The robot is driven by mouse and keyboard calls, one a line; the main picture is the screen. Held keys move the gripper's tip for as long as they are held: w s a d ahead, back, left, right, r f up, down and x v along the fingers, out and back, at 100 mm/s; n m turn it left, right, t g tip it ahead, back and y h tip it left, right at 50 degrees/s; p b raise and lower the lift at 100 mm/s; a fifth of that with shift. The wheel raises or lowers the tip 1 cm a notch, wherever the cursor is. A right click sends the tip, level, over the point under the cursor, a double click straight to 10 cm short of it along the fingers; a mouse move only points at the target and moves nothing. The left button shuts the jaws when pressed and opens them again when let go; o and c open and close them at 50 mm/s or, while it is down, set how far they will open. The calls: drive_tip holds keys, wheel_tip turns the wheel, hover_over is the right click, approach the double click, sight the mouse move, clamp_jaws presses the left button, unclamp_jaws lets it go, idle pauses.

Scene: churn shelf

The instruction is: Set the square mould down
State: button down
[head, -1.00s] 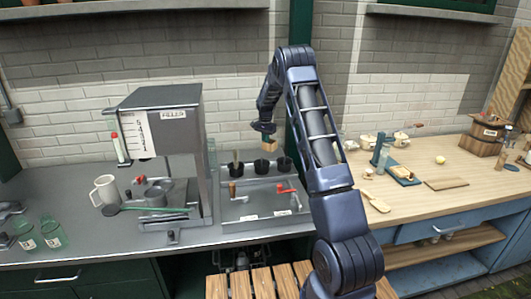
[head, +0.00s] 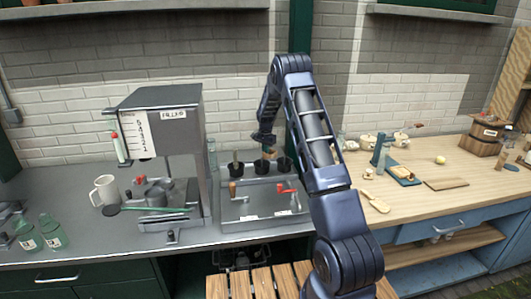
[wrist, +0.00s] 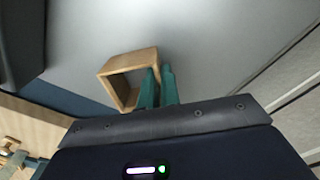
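The square mould is a small open wooden frame (wrist: 127,66), seen in the wrist view at the teal fingers. My gripper (wrist: 160,88) has one finger inside the frame and one outside, shut on one wall of it. In the head view my gripper (head: 264,141) points down behind the black cups, with the mould (head: 269,155) below it, small and partly hidden. The grey counter lies below the mould; I cannot tell whether the mould touches it.
The tall filler machine (head: 165,130) stands to the left. A wooden counter (head: 460,185) with small items is to the right.

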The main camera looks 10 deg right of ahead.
drive_tip(key=c, duration=1.6)
unclamp_jaws()
wheel_tip(320, 180, up, 12)
drive_tip(key=s+d+r+n+t, duration=0.1)
drive_tip(key=s+d+r+n, duration=0.1)
drive_tip(key=s+r, duration=1.1)
drive_tip(key=s+d+r+n+t, duration=0.1)
drive_tip(key=s+r, duration=0.3)
drive_tip(key=s, duration=0.3)
drive_tip(key=s+d+r+n, duration=0.1)
drive_tip(key=s+r, duration=0.4)
drive_tip(key=s, duration=0.3)
drive_tip(key=s+f+n+t, duration=0.1)
drive_tip(key=s, duration=0.9)
drive_tip(key=s+f+n, duration=0.1)
drive_tip(key=s+n, duration=0.1)
drive_tip(key=s, duration=0.8)
drive_tip(key=s+f+n+t, duration=0.1)
drive_tip(key=s+n, duration=0.1)
drive_tip(key=s, duration=0.8)
drive_tip(key=shift+d+f+t, duration=0.25)
drive_tip(key=shift+t, duration=0.05)
